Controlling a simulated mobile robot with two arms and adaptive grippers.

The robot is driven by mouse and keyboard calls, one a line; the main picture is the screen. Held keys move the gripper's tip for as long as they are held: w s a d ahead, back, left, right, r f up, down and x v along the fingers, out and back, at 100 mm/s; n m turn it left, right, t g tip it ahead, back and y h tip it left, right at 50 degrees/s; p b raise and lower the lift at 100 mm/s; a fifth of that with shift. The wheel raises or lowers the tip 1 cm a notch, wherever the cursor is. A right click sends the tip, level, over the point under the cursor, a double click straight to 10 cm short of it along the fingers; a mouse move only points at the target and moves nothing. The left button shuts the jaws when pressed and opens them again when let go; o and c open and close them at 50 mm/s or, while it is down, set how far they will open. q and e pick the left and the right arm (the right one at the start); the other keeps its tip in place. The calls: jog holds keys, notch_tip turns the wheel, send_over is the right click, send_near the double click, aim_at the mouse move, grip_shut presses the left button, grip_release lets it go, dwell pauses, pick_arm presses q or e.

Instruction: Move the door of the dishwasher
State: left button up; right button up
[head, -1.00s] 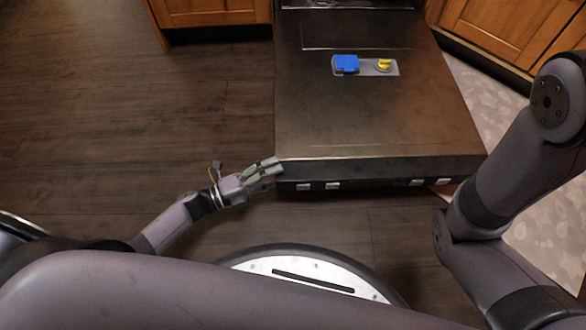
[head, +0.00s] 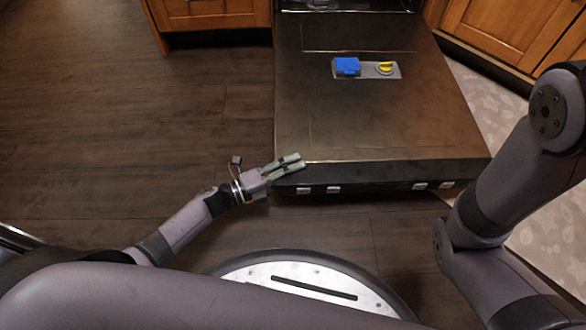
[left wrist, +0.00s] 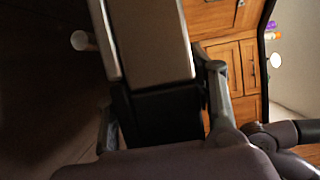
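The dishwasher door (head: 390,118) is folded down and lies almost flat, its inner side up, in the head view. Its dark front edge (head: 400,172) faces me. My left gripper (head: 296,164) is at the door's front left corner, its fingertips overlapping the edge in the picture. In the left wrist view the fingers of my left gripper (left wrist: 158,88) are spread apart, with the door (left wrist: 150,40) between and beyond them. I cannot tell whether they touch it. My right gripper is out of view; only the right arm's links show.
A blue lid (head: 347,66) and a yellow knob (head: 385,68) sit on the door's inner side. Wooden cabinets (head: 510,30) stand right of the dishwasher, another (head: 210,12) at its left. The dark wood floor (head: 120,110) at left is clear.

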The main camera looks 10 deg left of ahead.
pick_arm(q)
grip_shut()
dwell(0.4)
